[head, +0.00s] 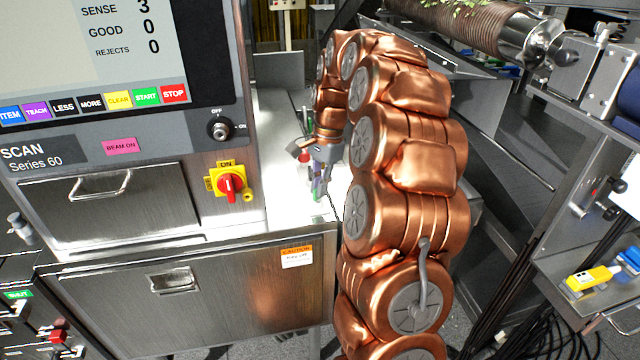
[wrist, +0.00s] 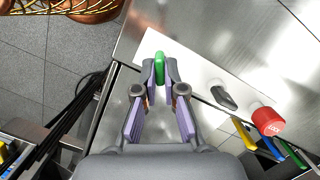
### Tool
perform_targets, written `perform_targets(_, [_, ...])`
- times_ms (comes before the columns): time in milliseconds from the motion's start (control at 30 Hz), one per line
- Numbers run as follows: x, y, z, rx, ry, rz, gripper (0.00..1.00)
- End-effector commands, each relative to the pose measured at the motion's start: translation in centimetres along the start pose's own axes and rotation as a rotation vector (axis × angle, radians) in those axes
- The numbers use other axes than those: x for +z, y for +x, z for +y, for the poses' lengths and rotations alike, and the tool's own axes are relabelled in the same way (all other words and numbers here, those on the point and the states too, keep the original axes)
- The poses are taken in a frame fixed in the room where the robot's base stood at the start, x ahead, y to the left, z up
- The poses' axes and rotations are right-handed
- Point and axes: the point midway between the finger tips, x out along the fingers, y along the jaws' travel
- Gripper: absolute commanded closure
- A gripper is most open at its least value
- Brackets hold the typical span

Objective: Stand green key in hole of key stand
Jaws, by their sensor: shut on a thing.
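My gripper (wrist: 160,72) is shut on the green key (wrist: 160,58), a rounded green piece between its fingertips in the wrist view. In the head view, my gripper (head: 319,180) is small, over the bright metal counter, with a bit of green at its tip (head: 316,194). In the wrist view, the key is over or near the left end of a white plate (wrist: 196,72); I cannot tell whether they touch. The plate carries a dark grey knob-like piece (wrist: 223,97) and a red round cap (wrist: 268,120). I cannot clearly make out a stand hole.
Yellow (wrist: 242,132), blue (wrist: 270,146) and green (wrist: 294,154) strips lie right of my gripper. The inspection machine (head: 120,140), with a red switch (head: 231,184), stands left in the head view. The counter edge and floor (wrist: 40,60) are left of my gripper.

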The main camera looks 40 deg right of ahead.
Motion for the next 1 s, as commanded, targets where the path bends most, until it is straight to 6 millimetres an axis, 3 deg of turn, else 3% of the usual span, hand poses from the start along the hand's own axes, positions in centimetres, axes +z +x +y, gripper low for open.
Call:
perform_targets(167, [-0.1, 0.4, 0.0, 0.0, 0.0, 0.0, 1.0])
perform_targets(200, [-0.1, 0.4, 0.0, 0.0, 0.0, 0.0, 0.9])
perform_targets(467, [-0.1, 0.4, 0.0, 0.0, 0.0, 0.0, 0.63])
perform_targets(800, [-0.1, 0.2, 0.0, -0.001, 0.0, 0.0, 0.62])
perform_targets(1000, [-0.2, -1.4, -0.1, -0.005, 0.001, 0.004, 0.62])
